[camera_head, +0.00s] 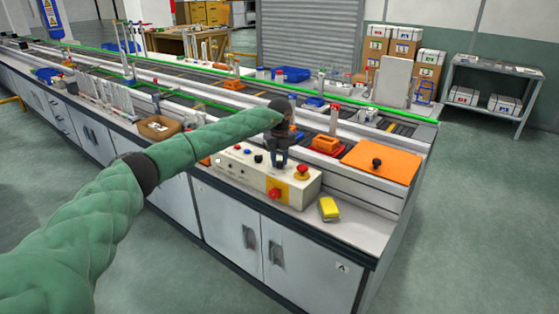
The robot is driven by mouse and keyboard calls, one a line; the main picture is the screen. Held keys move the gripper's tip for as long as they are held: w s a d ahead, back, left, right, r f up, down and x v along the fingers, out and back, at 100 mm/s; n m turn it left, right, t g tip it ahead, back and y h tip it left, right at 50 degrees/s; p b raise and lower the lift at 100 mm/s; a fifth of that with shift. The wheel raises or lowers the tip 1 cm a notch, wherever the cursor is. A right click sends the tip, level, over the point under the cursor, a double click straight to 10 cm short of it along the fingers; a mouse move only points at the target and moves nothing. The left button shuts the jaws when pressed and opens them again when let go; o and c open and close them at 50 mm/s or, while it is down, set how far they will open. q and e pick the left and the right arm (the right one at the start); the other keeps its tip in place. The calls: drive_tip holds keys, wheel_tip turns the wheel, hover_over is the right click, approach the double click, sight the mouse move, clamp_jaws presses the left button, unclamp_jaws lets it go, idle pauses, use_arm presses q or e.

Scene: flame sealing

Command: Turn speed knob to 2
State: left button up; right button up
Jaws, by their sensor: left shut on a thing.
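The control box (232,177) is cream coloured and sits on the front edge of the bench, with small knobs and buttons on its sloping top. My left gripper (279,164) points down onto the right part of that top, and its fingers are shut on a small knob. The fingers hide this knob, so its setting cannot be read. A free black knob (258,158) sits just left of the fingers. A red button (302,170) is just right of them. My right gripper is not in view.
A red knob (273,194) is on the box's front. A yellow sponge-like block (329,208) lies right of the box. An orange plate (381,163) with a black knob lies behind it. A brown tray (159,127) stands to the left.

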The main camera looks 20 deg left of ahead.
sight(280, 162)
use_arm(q)
drive_tip(key=n, duration=0.5)
drive_tip(key=shift+r+n, duration=0.1)
drive_tip(key=shift+n, duration=0.2)
drive_tip(key=n, duration=0.3)
drive_tip(key=shift+p, duration=0.4)
drive_tip(key=shift+n, duration=1.4)
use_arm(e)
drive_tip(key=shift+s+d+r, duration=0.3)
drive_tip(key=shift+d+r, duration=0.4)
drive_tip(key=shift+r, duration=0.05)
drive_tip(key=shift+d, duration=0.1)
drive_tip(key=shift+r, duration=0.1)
use_arm(q)
drive_tip(key=o, duration=1)
drive_tip(key=shift+c, duration=0.2)
wheel_tip(280, 162, up, 7)
drive_tip(key=shift+f+b, duration=0.15)
drive_tip(key=shift+b, duration=0.4)
drive_tip(key=shift+r, duration=0.45)
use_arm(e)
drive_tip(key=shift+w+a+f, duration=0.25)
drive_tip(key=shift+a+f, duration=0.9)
